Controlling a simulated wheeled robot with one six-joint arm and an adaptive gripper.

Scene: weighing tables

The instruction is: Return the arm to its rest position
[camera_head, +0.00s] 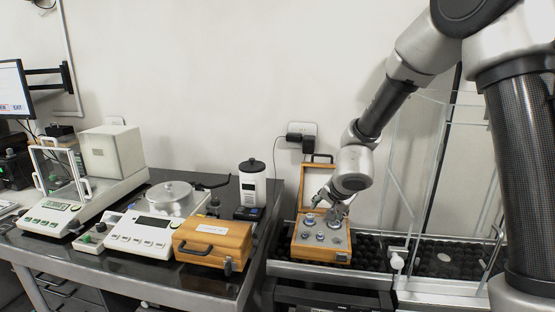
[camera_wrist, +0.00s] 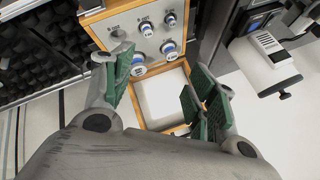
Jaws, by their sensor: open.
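My arm reaches in from the upper right in the head view. My gripper (camera_head: 337,211) is low over the open wooden weight box (camera_head: 318,254), close to its raised lid (camera_head: 318,175). In the wrist view, my gripper (camera_wrist: 163,88) has its green-padded fingers spread apart, with nothing held between them. The lid's pale inner face (camera_wrist: 163,98) shows between the fingers. Several knobbed weights sit in the box's grey panel (camera_wrist: 128,22). The gripper hides part of the box in the head view, so I cannot tell whether it touches anything.
A closed wooden case (camera_head: 212,244), a balance with a round pan (camera_head: 172,197) and a white jar (camera_head: 252,184) stand on the dark table left of the box. A dark bumpy tray (camera_head: 440,257) and a clear-panelled frame (camera_head: 408,170) lie to the right. Open space is above the table.

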